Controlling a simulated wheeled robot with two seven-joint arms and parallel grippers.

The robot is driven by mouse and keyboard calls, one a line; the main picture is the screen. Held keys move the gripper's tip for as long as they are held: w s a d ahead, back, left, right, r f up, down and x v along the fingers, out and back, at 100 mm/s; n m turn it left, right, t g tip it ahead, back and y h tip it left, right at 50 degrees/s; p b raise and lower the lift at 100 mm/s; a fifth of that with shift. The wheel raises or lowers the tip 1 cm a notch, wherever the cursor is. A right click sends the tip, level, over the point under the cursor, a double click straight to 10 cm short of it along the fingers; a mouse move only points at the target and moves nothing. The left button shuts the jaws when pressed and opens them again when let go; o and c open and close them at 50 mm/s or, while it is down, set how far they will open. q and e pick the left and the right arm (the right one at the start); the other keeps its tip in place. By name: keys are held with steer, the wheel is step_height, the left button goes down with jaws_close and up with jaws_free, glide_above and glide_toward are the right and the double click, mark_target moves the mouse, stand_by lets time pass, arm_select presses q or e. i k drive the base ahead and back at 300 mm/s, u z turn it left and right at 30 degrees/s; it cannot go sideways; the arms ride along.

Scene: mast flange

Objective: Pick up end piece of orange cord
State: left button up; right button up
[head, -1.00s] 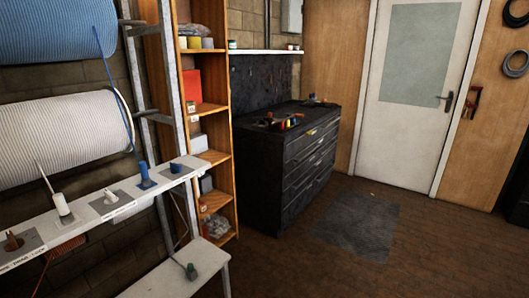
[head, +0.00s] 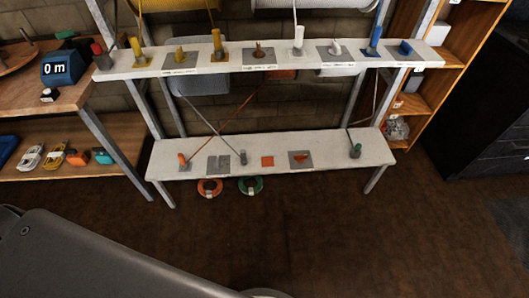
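An orange end piece (head: 183,160) stands at the left end of the lower white shelf (head: 222,147). A thin orange-brown cord (head: 222,125) slants down toward that end of the shelf; I cannot tell exactly where it joins. Another orange-red piece (head: 300,158) lies on a grey plate further right on the same shelf. A flat orange square (head: 267,162) lies between a grey end piece (head: 243,158) and that plate. Neither of my grippers is in view.
The upper shelf (head: 222,58) holds red, yellow, brown, white and blue end pieces. A wooden bench (head: 60,95) stands left. The floor (head: 330,235) in front is clear.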

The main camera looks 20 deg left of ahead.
mark_target(184, 164)
steer(key=u, duration=0.8)
steer(key=i, duration=0.55)
steer(key=z, duration=0.75)
steer(key=i, duration=0.8)
steer(key=u, duration=0.7)
steer(key=i, duration=0.5)
steer(key=u, duration=0.55)
